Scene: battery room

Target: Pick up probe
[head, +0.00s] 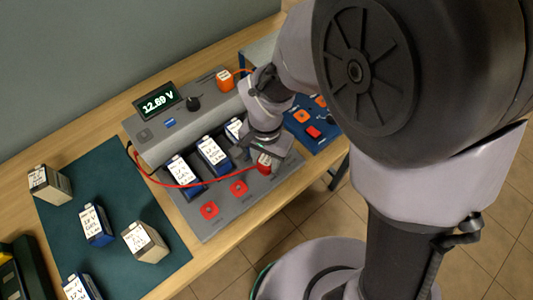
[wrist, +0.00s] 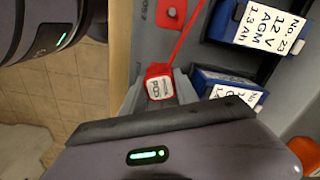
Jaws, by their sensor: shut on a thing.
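The probe (head: 264,163) is a red block with a white label and a red cable. It stands at the front right of the grey test station (head: 205,232). In the wrist view the probe (wrist: 160,86) sits between the two fingers of my gripper (wrist: 160,95), which are shut on it. My gripper (head: 262,152) reaches down to it from above in the head view. The red cable (wrist: 187,32) runs away from the probe and across the station to its left side. I cannot tell whether the probe is touching the station or raised off it.
Batteries stand in the station, one at the left (head: 183,177) and one in the middle (head: 213,156). The display (head: 160,100) reads about 12.69 V. Red pads (head: 209,210) lie near the front edge. A green mat (head: 110,165) holds several batteries. A blue panel (head: 318,138) is at the right.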

